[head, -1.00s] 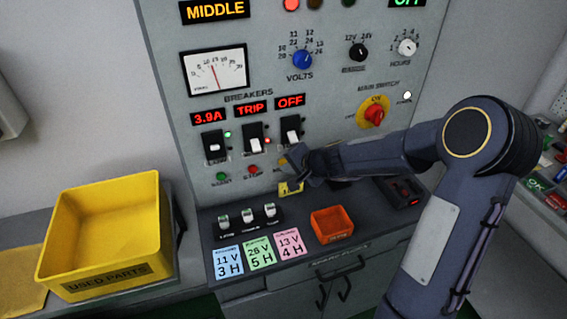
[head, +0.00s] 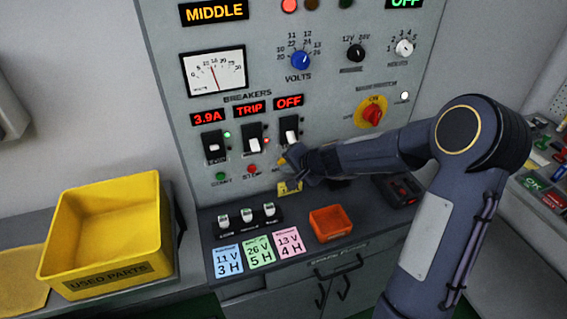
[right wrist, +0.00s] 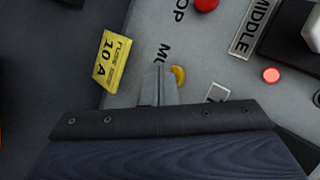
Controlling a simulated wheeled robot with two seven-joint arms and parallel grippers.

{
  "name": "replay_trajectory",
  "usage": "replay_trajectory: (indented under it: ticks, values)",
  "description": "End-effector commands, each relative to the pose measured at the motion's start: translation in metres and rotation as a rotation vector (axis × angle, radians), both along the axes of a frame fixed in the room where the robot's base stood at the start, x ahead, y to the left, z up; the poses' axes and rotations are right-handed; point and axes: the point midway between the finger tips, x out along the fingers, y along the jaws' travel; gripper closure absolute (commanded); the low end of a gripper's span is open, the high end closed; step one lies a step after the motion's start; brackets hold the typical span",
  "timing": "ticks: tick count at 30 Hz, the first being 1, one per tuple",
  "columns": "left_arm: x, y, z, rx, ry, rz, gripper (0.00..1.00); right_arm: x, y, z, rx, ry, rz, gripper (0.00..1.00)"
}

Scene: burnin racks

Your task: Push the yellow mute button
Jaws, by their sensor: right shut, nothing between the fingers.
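The yellow mute button (right wrist: 178,75) sits on the grey panel beside lettering that starts with "MU" in the right wrist view. It is partly hidden behind my fingertips there. In the head view the yellow button (head: 282,161) shows just left of my right gripper (head: 290,166). In the right wrist view my right gripper (right wrist: 160,68) is shut and empty, its tip at or very near the button's edge. I cannot tell whether it touches. My left gripper is not in view.
Start (head: 220,176) and stop (head: 252,169) buttons lie left of the gripper, with breaker switches (head: 252,143) above. A yellow fuse label (right wrist: 112,60) is close by. An orange bin (head: 330,224) and three coloured cards (head: 259,252) lie on the ledge below. A yellow used-parts bin (head: 108,282) stands left.

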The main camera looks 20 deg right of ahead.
Motion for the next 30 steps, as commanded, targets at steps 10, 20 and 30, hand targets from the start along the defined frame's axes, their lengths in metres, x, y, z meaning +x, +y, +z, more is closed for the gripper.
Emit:
replay_trajectory:
  ticks: [10, 20, 30]
  values:
    - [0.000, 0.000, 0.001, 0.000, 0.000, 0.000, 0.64, 0.008, -0.001, 0.010, -0.002, -0.023, -0.008, 1.00]
    - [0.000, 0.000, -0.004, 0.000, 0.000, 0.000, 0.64, 0.002, -0.001, 0.012, -0.002, -0.026, -0.007, 1.00]
    - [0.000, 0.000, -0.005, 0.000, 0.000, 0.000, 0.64, -0.002, -0.001, 0.013, -0.002, -0.025, -0.005, 1.00]
